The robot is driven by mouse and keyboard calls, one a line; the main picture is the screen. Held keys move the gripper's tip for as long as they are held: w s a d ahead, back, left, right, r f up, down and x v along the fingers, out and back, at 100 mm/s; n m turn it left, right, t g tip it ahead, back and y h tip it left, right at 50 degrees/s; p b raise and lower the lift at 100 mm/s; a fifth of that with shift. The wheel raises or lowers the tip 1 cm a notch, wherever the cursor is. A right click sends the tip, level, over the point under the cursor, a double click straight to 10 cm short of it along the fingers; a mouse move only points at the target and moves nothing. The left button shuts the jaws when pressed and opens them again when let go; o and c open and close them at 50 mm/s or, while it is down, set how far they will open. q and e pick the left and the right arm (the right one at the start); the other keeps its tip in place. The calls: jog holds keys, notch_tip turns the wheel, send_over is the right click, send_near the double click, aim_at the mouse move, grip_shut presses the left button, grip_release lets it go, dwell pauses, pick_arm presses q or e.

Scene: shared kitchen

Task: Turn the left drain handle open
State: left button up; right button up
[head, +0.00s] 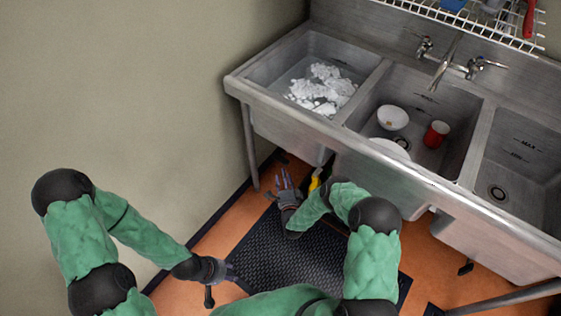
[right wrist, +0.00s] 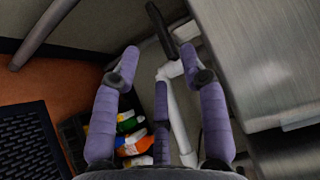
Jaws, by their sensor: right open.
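In the right wrist view, a black bar-shaped handle (right wrist: 160,28) sits at the top of a white drain pipe (right wrist: 178,115), beside the grey metal of the sink. My right gripper (right wrist: 157,68) is open, with its purple fingers spread; the handle lies just beyond the fingertips, and no contact shows. In the head view my right gripper (head: 285,181) is low, below the front of the left basin (head: 262,118). I cannot clearly make out the handle in the head view. My left gripper (head: 230,270) hangs low over the floor at the left, apart from the sink; its opening is unclear.
Foam lies in the left basin. The middle basin (head: 440,95) holds a white bowl (head: 393,117) and a red cup (head: 436,134). A sink leg (head: 250,148) stands left of my right gripper. Several bottles (right wrist: 130,140) stand in a dark crate below. A black mat (head: 290,262) covers the floor.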

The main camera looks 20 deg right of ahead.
aim_at(281, 160)
jog(key=w+b, duration=0.1)
jog(key=w, duration=0.1)
jog(key=w+b, duration=0.1)
jog(key=w, duration=0.2)
jog(key=w+d+b, duration=0.1)
jog(key=w, duration=0.2)
jog(key=shift+w+f, duration=0.1)
jog(key=shift+f, duration=0.05)
jog(key=shift+w, duration=0.65)
jog(key=shift+d, duration=0.1)
jog(key=shift+c, duration=0.3)
grip_shut()
